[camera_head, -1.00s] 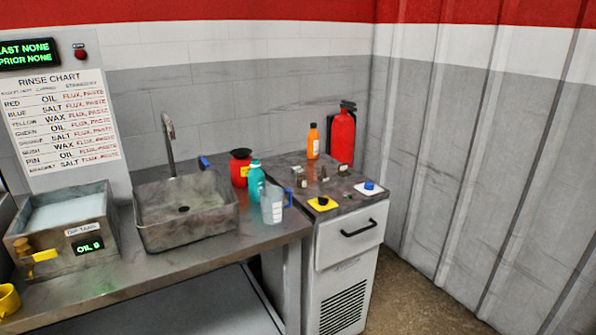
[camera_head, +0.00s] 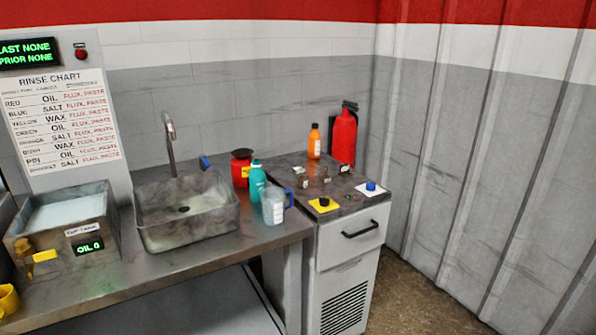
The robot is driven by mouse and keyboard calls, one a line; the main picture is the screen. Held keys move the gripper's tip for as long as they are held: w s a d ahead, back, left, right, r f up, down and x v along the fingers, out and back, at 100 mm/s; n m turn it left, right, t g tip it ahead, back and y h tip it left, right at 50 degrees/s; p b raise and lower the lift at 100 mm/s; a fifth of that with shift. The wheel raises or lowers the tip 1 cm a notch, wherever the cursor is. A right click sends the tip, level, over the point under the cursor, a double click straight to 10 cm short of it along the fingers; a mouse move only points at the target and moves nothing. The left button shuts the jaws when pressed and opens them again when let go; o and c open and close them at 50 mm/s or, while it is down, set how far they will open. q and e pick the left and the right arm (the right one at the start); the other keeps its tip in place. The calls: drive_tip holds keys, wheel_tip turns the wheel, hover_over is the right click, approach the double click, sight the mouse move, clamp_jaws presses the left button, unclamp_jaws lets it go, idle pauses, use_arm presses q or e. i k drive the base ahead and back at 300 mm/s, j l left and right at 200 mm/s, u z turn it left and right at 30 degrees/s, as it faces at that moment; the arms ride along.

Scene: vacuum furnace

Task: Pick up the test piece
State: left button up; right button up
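The test piece cannot be told for certain. Several small grey-brown pieces (camera_head: 326,181) sit on the dark top of the cabinet at the right, too small to make out well. Also on that top are a dark knob on a yellow plate (camera_head: 323,203) and a blue knob on a white plate (camera_head: 371,188). Neither of my grippers shows in the head view.
An orange bottle (camera_head: 314,142) and a red extinguisher (camera_head: 343,135) stand at the back of the cabinet (camera_head: 345,258). A clear jug (camera_head: 272,205), teal bottle (camera_head: 257,181) and red container (camera_head: 241,167) stand between it and the sink (camera_head: 184,212). A tank (camera_head: 62,225) is left.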

sight(298, 170)
drive_tip(key=i+l+u, duration=0.15)
drive_tip(key=i+l, duration=0.15)
drive_tip(key=i+l+u, duration=0.1)
drive_tip(key=i+l, duration=0.15)
drive_tip(key=i+l+u, duration=0.15)
drive_tip(key=l, duration=0.3)
drive_tip(key=i+l+u, duration=0.15)
drive_tip(key=i+l, duration=0.2)
drive_tip(key=i+l+u, duration=0.15)
drive_tip(key=l, duration=0.25)
